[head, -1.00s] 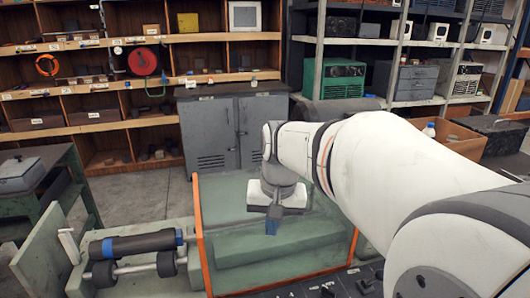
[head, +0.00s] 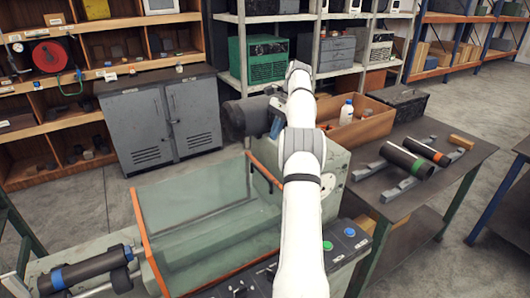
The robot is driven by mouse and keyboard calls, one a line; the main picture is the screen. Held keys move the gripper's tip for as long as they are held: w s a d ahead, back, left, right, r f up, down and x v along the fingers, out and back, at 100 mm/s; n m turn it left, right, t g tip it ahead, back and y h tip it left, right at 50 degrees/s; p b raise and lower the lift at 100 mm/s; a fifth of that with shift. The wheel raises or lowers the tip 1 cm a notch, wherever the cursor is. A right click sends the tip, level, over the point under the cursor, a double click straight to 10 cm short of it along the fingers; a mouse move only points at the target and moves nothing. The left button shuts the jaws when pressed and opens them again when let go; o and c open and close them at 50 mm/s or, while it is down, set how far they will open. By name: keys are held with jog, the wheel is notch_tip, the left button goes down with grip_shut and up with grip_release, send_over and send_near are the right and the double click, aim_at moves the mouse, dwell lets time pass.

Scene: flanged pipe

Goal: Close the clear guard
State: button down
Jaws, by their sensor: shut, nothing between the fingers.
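The clear guard (head: 190,207) is a see-through greenish panel with orange edge strips on the pale green machine, in the lower left of the head view. My gripper (head: 276,128) is shut and empty, small and partly hidden at the far end of my white arm. It is beyond the guard's right end, beside a dark round machine part (head: 243,117); contact is unclear.
A flanged pipe (head: 88,270) lies on rollers at lower left. Green and blue buttons (head: 338,240) sit on the machine's right panel. A table (head: 400,205) at right holds dark pipes.

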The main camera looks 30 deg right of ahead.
aim_at(275, 157)
jog(key=d, duration=0.2)
jog(key=s, duration=0.1)
jog(key=shift+d+f+m+p, duration=0.3)
jog(key=shift+d+f+m, duration=0.1)
jog(key=shift+s+d+f, duration=0.15)
jog(key=shift+d+f, duration=0.05)
jog(key=shift+f, duration=0.2)
jog(key=b+x, duration=0.2)
jog(key=b, duration=0.1)
jog(key=shift+a+f, duration=0.15)
jog(key=shift+f, duration=0.1)
jog(key=a+f, duration=0.2)
jog(key=a, duration=0.1)
jog(key=a+f, duration=0.3)
jog(key=shift+f, duration=0.25)
jog(key=shift+a+r+p, duration=0.1)
jog(key=shift+a+p, duration=0.2)
jog(key=shift+a, duration=0.35)
jog(key=shift+d, duration=0.15)
